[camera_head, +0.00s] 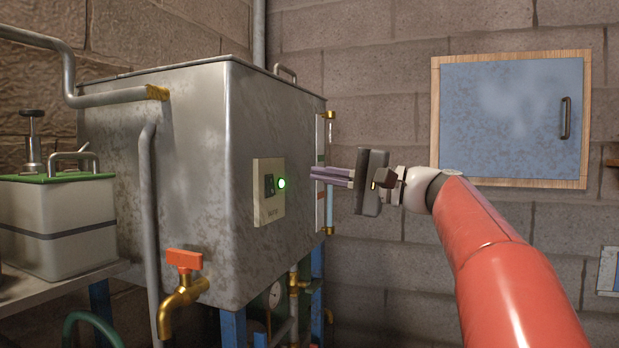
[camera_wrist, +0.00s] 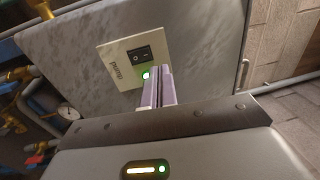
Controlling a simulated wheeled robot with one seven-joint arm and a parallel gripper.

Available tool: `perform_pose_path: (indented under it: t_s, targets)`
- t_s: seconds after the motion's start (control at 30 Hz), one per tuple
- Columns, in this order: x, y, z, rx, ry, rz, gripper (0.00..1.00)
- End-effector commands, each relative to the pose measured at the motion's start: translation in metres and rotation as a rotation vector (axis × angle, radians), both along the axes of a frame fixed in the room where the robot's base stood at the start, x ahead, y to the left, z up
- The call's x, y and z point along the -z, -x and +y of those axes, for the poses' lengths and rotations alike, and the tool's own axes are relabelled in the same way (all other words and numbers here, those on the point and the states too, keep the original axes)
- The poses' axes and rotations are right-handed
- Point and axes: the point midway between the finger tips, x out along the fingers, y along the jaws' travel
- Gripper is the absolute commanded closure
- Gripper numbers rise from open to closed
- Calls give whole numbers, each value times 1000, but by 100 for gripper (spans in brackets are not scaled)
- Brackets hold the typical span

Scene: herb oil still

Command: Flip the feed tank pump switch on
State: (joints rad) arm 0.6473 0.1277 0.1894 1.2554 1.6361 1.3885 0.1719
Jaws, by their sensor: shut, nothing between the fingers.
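The feed tank (camera_head: 165,190) is a big grey metal box on blue legs. Its pump switch plate (camera_head: 269,206) is cream coloured, with a black rocker switch (camera_head: 269,186) and a lit green lamp (camera_head: 281,183) beside it. In the wrist view the plate (camera_wrist: 121,72) reads "pump", with the black rocker (camera_wrist: 141,55) and the green lamp (camera_wrist: 146,75) glowing. My gripper (camera_head: 312,174) is shut and empty, its fingers pointing at the tank to the right of the plate. In the wrist view its fingertips (camera_wrist: 160,70) show just below the rocker, overlapping the lamp's edge; I cannot tell any contact.
An orange-handled brass tap (camera_head: 183,285) juts from the tank's lower front. A sight tube (camera_head: 329,208) stands near its right edge. A green-lidded container (camera_head: 58,220) sits on a shelf at left. A blue cabinet (camera_head: 511,115) hangs on the block wall.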

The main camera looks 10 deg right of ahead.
Motion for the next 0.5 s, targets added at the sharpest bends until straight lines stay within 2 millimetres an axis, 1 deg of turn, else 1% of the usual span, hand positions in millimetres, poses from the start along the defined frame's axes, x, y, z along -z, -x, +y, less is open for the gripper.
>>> perform_pose_path:
  t_s: [0.1,0.23,0.33,0.5]
  targets:
    - [-3,12,-18,3,0,-1,100]
    - [-6,24,-33,2,0,-1,100]
    - [-7,30,-40,0,0,0,100]
    - [-7,33,-45,-1,-1,-1,100]
